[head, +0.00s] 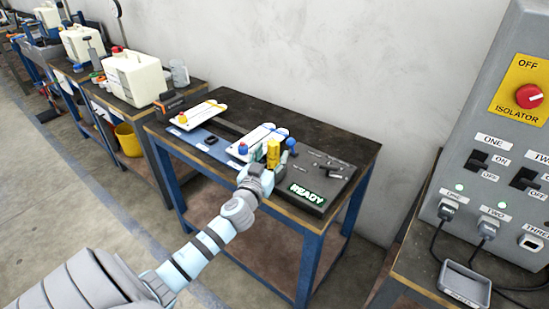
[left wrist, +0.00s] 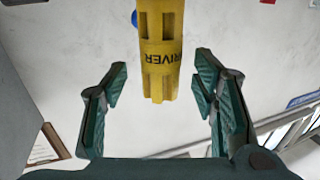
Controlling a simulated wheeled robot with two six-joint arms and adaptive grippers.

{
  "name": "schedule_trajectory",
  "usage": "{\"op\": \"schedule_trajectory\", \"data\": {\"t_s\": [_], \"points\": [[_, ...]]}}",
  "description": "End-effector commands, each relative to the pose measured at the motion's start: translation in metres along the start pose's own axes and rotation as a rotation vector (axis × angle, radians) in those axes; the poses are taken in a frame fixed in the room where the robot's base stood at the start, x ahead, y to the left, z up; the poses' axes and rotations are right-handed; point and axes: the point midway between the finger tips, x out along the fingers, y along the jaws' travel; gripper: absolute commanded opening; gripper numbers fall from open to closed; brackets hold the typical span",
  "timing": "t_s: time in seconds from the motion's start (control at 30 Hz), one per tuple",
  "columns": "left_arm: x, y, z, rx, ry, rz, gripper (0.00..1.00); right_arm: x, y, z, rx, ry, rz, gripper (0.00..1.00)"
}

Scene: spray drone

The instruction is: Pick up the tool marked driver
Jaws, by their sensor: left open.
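The driver (head: 273,153) is a yellow ribbed tool standing upright over the workbench in the head view. In the left wrist view the driver (left wrist: 160,55) shows the word DRIVER, and its ribbed end sits between the finger pads, with space on both sides. My left gripper (head: 268,166) is open around or just short of the driver; its open fingers also show in the left wrist view (left wrist: 162,82). The driver's far end is cut off in the wrist view. My right gripper is not in view.
The dark workbench (head: 345,143) holds white trays (head: 203,114), a READY sign (head: 307,194) and small dark parts near the right. A grey isolator panel (head: 500,130) with switches stands at the right. A wall is behind the bench.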

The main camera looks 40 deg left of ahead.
Motion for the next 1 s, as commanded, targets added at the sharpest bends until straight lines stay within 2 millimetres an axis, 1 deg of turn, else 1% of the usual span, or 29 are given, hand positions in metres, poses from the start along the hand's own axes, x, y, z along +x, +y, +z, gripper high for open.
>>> {"op": "schedule_trajectory", "data": {"t_s": [0.03,0.13,0.33,0.37,0.4,0.67,0.7,1.0], "points": [[0.010,-0.001,-0.003,-0.002,0.001,-0.002,0.54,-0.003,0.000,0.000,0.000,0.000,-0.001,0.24],[0.024,-0.001,-0.002,-0.002,0.000,-0.001,0.54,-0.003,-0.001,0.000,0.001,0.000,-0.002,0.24],[0.026,-0.001,0.000,-0.001,-0.001,0.000,0.54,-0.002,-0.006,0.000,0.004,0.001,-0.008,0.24],[0.026,0.000,0.000,-0.001,-0.001,0.000,0.50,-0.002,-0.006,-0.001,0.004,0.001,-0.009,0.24],[0.026,0.000,0.000,-0.001,-0.001,0.000,0.44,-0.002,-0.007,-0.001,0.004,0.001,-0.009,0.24],[0.025,0.000,0.000,-0.001,-0.001,0.001,0.02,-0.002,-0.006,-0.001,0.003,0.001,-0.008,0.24],[0.025,0.000,0.000,-0.001,-0.001,0.001,0.00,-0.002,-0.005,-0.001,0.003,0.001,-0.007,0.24],[0.025,0.000,-0.003,-0.001,0.000,0.001,0.00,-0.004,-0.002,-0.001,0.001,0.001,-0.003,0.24]]}}
